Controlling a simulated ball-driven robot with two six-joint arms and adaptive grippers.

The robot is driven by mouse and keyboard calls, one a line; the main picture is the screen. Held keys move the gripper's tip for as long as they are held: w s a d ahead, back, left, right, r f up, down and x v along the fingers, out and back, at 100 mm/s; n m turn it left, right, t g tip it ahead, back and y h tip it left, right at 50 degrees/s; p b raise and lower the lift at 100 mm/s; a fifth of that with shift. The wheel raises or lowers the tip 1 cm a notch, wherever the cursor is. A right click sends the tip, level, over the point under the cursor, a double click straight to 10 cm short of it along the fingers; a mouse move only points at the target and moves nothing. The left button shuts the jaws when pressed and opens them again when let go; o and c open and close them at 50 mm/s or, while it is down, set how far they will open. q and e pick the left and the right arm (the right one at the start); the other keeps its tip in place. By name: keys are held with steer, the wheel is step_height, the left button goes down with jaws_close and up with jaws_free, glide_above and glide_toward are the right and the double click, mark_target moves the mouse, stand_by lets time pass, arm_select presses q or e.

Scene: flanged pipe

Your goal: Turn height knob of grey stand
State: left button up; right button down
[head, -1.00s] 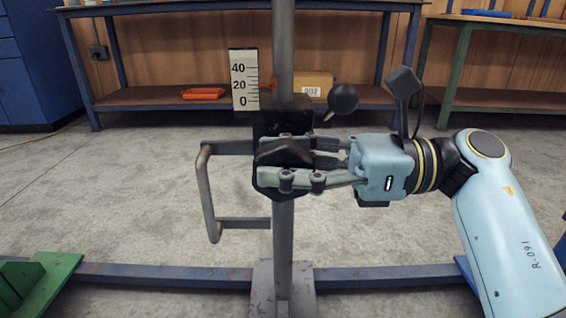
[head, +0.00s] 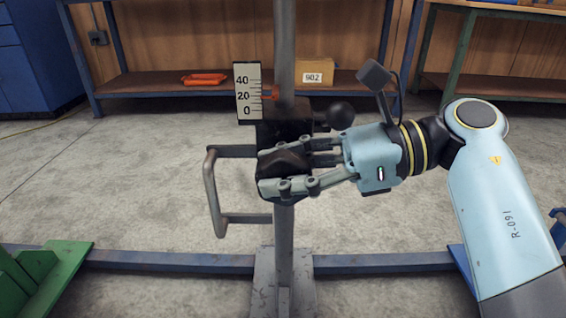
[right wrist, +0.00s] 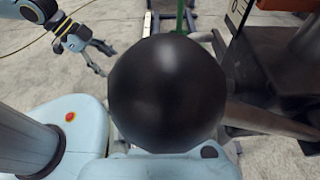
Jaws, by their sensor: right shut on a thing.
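The grey stand is an upright post (head: 284,230) with a black clamp block (head: 291,114) and a looped grey handle (head: 212,195). A black height knob (head: 283,162) sits on the front of the block. My right gripper (head: 284,172) is shut on this knob, its fingers above and below it, partly hiding it. A white scale (head: 248,92) stands left of the post; a red pointer (head: 270,92) is near its 20 mark. A black ball (head: 341,114) sits right of the block. A black ball (right wrist: 165,92) fills the middle of the right wrist view. There my left gripper (right wrist: 102,60) hangs open and empty.
A blue bench with a shelf (head: 160,92) stands behind, holding red items (head: 205,78) and a box marked 902 (head: 314,72). A blue floor rail (head: 160,260) crosses behind the post's base. A green block (head: 40,270) is at lower left. Floor left of the handle is clear.

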steer(key=c, duration=1)
jaws_free()
steer(key=shift+c, duration=0.2)
steer(key=v, duration=1.2)
